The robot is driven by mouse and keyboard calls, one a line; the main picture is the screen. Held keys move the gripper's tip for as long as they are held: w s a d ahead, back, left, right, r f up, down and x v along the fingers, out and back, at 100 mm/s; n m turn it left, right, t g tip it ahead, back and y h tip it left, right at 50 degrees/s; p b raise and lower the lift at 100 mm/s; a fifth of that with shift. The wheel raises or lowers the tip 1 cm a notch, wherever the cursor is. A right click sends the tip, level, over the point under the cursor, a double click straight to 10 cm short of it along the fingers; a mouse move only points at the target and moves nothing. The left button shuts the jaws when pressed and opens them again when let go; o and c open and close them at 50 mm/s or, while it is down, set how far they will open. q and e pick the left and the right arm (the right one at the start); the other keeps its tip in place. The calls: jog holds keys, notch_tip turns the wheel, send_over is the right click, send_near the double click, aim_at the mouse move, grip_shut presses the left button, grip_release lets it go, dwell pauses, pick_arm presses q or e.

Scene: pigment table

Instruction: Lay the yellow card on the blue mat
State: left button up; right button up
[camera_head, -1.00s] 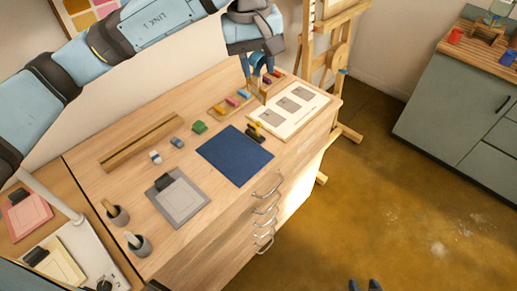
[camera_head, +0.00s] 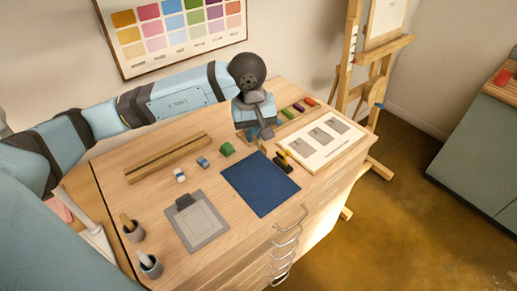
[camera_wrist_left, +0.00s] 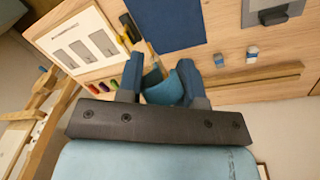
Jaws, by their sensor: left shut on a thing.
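The blue mat (camera_head: 260,184) lies flat and bare on the wooden table; part of it shows in the left wrist view (camera_wrist_left: 168,22). My left gripper (camera_head: 258,138) is low over the table behind the mat's far edge. In the left wrist view my left gripper (camera_wrist_left: 160,78) is shut on a teal-blue rounded thing (camera_wrist_left: 165,90), whose kind I cannot tell. I cannot make out the yellow card now; my arm covers much of the left side table. My right gripper is out of view.
A grey clipped card (camera_head: 201,220) lies left of the mat. A white board with grey squares (camera_head: 320,140) lies right, beside a yellow-and-black tool (camera_head: 283,160).

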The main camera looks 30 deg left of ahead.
pick_arm(q)
notch_tip(320, 180, down, 7)
jog(key=shift+p, duration=0.45)
jog(key=shift+f, duration=0.1)
jog(key=o, duration=0.9)
jog(key=shift+o, duration=0.2)
notch_tip(320, 180, up, 12)
jog(key=a+b, duration=0.1)
jog(key=b, duration=0.1)
jog(key=shift+s+b, duration=0.35)
jog(key=shift+s, duration=0.1)
